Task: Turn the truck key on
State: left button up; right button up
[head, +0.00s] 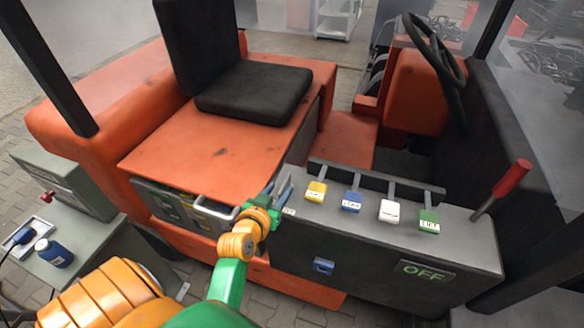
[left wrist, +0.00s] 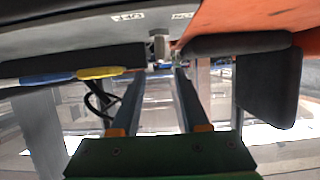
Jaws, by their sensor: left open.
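The truck's grey console (head: 375,245) runs along the right side of the orange truck. A panel (head: 428,271) on its side reads OFF in green. My left gripper (head: 283,187) is at the console's left end, beside a small white label. In the left wrist view the left gripper (left wrist: 160,72) has its two fingers apart. A small grey metal piece (left wrist: 159,45) shows just beyond and between the fingertips; it may be the key, but I cannot tell. Contact is not clear. In the head view my gripper hides this spot. My right gripper is not in view.
A black seat (head: 254,92) and steering wheel (head: 436,55) lie behind. A blue bottle (head: 54,253) stands at left.

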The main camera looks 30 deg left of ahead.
aim_at(284, 185)
pick_arm(q)
jog(key=x, duration=0.2)
jog(key=b+x, duration=0.1)
jog(key=x, duration=0.1)
jog(key=shift+w+f, duration=0.25)
jog(key=shift+f, duration=0.15)
jog(key=w+b, duration=0.1)
jog(key=w+a+f+b, duration=0.1)
jog(key=b, duration=0.1)
jog(key=shift+f, duration=0.2)
jog(key=shift+w+r+b, duration=0.1)
jog(key=shift+b, duration=0.4)
jog(key=shift+w+r, duration=0.1)
jog(key=shift+w, duration=0.3)
grip_shut()
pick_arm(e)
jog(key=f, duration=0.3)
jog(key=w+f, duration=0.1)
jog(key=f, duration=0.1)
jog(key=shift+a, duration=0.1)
